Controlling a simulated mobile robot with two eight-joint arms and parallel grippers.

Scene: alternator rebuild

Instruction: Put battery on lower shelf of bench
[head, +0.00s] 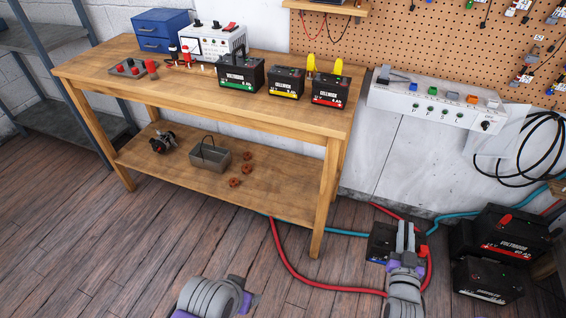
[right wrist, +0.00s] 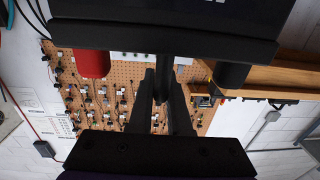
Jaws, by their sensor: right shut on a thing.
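The wooden bench (head: 180,80) stands at the back left, and its lower shelf (head: 185,187) has bare wood at the front and right. My right gripper (head: 405,232) is to the right of the bench, shut on a dark battery (head: 381,243) that it partly hides. In the right wrist view the battery's black body (right wrist: 165,18) fills the top, with a red terminal (right wrist: 95,64) and a black terminal (right wrist: 231,75) beside the fingers (right wrist: 162,85). Only a grey part of my left arm shows at the bottom; its gripper is not visible.
An alternator (head: 163,143), a metal tray (head: 208,157) and several small copper-coloured parts (head: 235,182) occupy the lower shelf. Three batteries (head: 240,72) stand on the benchtop. Other batteries (head: 512,236) sit at right. Red (head: 290,268) and blue hoses cross the floor near the bench leg (head: 325,200).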

